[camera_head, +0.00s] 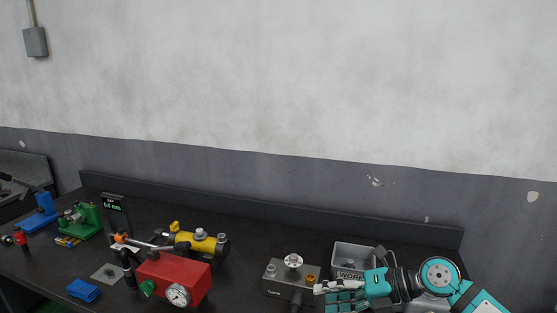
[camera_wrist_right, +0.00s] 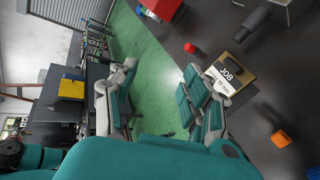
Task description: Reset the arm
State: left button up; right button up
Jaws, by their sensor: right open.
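My right arm comes in from the lower right of the head view. Its gripper (camera_head: 322,294) is open and looks empty, in front of the grey bin and beside the grey metal block (camera_head: 283,281) with a round knob on top. In the right wrist view the two teal-padded fingers of the gripper (camera_wrist_right: 168,88) stand wide apart, with green floor showing between them. My left gripper does not show in either view.
The dark bench holds a red box with a gauge (camera_head: 190,273), a yellow cylinder (camera_head: 203,243), a green fixture (camera_head: 85,216), a blue item (camera_head: 83,290) and a grey bin (camera_head: 342,249). The wrist view shows a JOB card (camera_wrist_right: 229,75), red cylinder (camera_wrist_right: 190,48) and orange cube (camera_wrist_right: 281,139).

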jog(key=s+a+r+m+t+y, duration=0.1)
jog(key=a+r+m+t+y, duration=0.4)
jog(key=r+m+t, duration=0.35)
jog(key=s+d+f+m+t+h, duration=0.2)
jog(key=d+f+m+h, duration=0.5)
jog(key=m+h, duration=0.3)
jog(key=s+d+f+m+t+h, duration=0.1)
jog(key=s+d+f+m+h, duration=0.2)
jog(key=d+f+m+h, duration=0.7)
jog(key=s+a+f+m+g+y, duration=0.1)
jog(key=s+f+m+g, duration=0.35)
jog(key=s, duration=0.75)
jog(key=s+a+f+m+g+y, duration=0.1)
jog(key=s+a+f+g+y, duration=0.1)
jog(key=s+f+g, duration=0.8)
notch_tip(320, 180, down, 23)
jog(key=s+t, duration=0.2)
jog(key=s+d+f, duration=0.1)
jog(key=s+f, duration=0.7)
jog(key=f, duration=0.1)
jog(key=s+d+f+g+b, duration=0.1)
jog(key=s+d+f, duration=0.1)
jog(key=s+f, duration=0.7)
jog(key=shift+s+d+n+g+b, duration=0.2)
jog(key=shift+d+n+g+b, duration=0.05)
jog(key=shift+n+g+b, duration=0.05)
